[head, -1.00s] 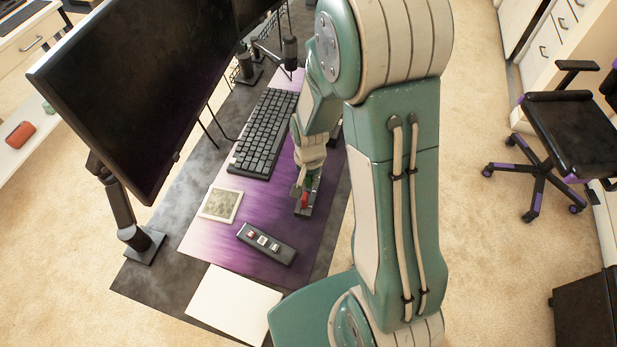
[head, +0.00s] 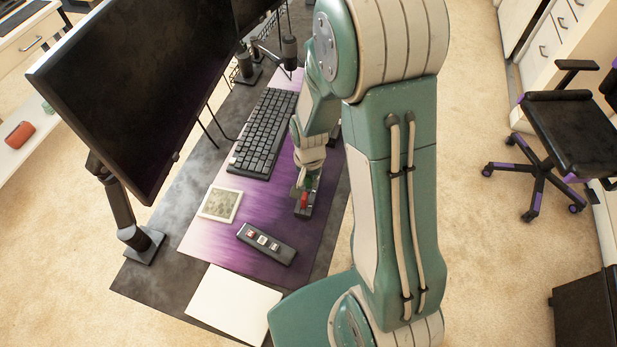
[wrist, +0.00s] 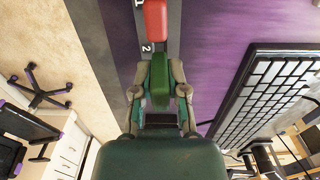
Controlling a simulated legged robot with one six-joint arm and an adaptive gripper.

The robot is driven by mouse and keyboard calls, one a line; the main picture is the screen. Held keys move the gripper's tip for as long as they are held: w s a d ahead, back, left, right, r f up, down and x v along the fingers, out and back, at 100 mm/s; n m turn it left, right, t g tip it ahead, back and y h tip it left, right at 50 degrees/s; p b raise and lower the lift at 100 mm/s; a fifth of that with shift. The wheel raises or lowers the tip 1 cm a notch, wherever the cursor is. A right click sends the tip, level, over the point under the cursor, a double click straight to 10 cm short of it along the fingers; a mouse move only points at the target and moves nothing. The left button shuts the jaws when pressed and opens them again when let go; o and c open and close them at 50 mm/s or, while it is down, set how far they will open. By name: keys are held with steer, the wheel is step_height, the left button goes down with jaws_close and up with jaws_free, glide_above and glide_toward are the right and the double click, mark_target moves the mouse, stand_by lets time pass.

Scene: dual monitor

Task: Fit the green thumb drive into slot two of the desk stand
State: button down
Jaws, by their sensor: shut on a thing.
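The green thumb drive (wrist: 160,82) is between the two fingers of my gripper (wrist: 160,94), which is shut on it. In the head view my gripper (head: 308,178) is low over the far end of the small dark desk stand (head: 302,213). A red drive (wrist: 155,20) stands at the stand's nearer part, beside the label 1; it also shows in the head view (head: 304,200). The label 2 (wrist: 146,48) lies beside the gap between the red and green drives. The slot under the green drive is hidden, so I cannot tell how deep it sits.
A keyboard (head: 264,133) lies left of my gripper on the purple mat (head: 215,240). A dark strip with small buttons (head: 266,243), a square framed piece (head: 220,205) and white paper (head: 233,306) lie nearer. A large monitor (head: 145,90) stands at the left.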

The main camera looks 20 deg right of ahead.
steer(key=shift+f, duration=1.1)
steer(key=c, duration=0.6)
jaws_free()
step_height(320, 180, up, 11)
steer(key=shift+w+r, duration=0.1)
steer(key=shift+r, duration=0.35)
